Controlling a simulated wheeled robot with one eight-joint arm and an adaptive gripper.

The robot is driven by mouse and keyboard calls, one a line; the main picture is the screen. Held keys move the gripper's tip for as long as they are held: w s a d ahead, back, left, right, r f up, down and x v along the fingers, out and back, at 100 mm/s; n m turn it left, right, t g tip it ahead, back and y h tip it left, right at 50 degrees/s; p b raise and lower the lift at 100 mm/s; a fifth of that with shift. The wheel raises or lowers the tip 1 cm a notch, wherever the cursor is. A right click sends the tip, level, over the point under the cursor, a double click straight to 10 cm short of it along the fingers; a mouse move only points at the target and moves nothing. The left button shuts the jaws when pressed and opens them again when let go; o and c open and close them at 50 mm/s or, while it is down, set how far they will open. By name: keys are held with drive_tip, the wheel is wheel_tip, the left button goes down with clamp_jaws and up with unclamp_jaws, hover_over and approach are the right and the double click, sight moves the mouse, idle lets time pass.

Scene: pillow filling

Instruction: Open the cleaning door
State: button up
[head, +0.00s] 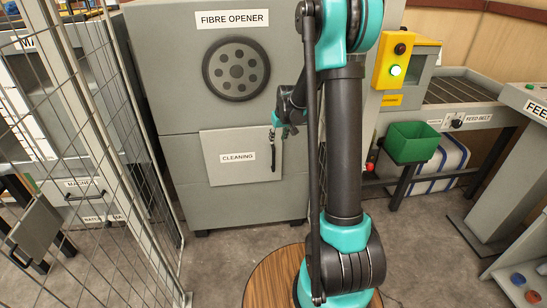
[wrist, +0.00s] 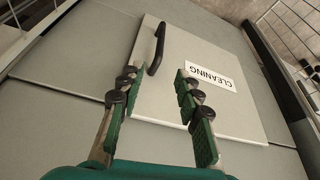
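The cleaning door (head: 222,172) is a pale grey square panel labelled CLEANING, low on the front of the fibre opener (head: 165,100). It looks closed. Its dark vertical handle (head: 273,150) is on the right side of the panel. My gripper (head: 283,126) is in front of the door's upper right corner, near the handle's top. In the wrist view the door (wrist: 225,105) is seen rotated, with the handle (wrist: 157,48) beyond the fingertips. My gripper (wrist: 155,75) is open, its green fingers spread either side of the handle's line. Nothing is between them.
A wire mesh fence (head: 100,120) stands at the left. To the right are a yellow control box (head: 393,60) with a lit green button, a green bin (head: 412,142) and a feed belt (head: 460,90). Grey floor is free before the machine.

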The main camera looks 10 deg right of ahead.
sight(274, 154)
drive_tip(key=x, duration=1.5)
drive_tip(key=shift+w+a+f, duration=0.1)
drive_tip(key=shift+f, duration=0.1)
clamp_jaws()
